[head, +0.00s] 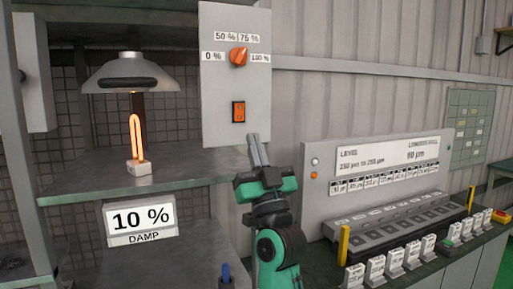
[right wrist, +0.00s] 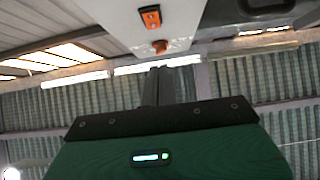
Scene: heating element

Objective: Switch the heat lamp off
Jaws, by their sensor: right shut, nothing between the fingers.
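The heat lamp (head: 131,75) is a grey metal shade over a shelf, with a glowing orange element (head: 136,135) below it on a white base. To its right a grey control panel (head: 216,90) carries an orange rotary knob (head: 239,57) among the labels 0 %, 50 %, 75 % and 100 %. Under the knob is an orange rocker switch (head: 239,111); it also shows in the right wrist view (right wrist: 150,17), beyond the fingers. My right gripper (head: 256,138) is shut and empty, just below and right of the switch in the picture. My left gripper is not in view.
The space in front of the panel looks free.

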